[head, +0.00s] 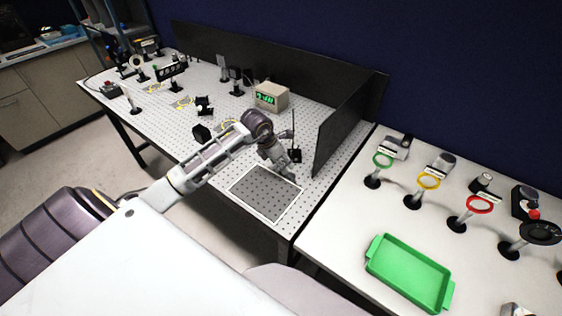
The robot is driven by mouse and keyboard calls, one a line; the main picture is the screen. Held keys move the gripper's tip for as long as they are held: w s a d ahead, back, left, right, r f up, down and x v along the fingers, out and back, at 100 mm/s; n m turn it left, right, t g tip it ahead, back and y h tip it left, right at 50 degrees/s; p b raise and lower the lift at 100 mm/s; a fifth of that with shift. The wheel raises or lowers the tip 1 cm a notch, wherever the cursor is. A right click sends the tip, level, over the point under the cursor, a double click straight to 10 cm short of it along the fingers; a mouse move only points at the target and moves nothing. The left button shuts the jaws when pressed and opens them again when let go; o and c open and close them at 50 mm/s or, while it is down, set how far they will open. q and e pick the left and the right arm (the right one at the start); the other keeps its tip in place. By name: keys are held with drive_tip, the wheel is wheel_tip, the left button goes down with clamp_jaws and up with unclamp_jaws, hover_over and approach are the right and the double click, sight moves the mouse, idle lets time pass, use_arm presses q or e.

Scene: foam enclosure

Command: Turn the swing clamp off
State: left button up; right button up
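My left arm reaches in from the left over the perforated optical table. Its gripper (289,167) points down at the table's right part, close to a small black upright device with a thin rod (296,155). This device may be the swing clamp, but it is too small to tell, and so is its on or off position. I cannot tell whether the gripper touches it, or whether the fingers are open or shut. My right gripper is not in view.
Black panels (347,125) stand behind and to the right. A box with a green display (271,96) and several mounted optics stand farther back. The right table holds coloured rings on stands and a green tray (375,248).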

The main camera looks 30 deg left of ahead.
use_arm(q)
drive_tip(key=v, duration=1.2)
drive_tip(key=shift+s+f, duration=0.1)
drive_tip(key=shift+s, duration=0.05)
idle(0.7)
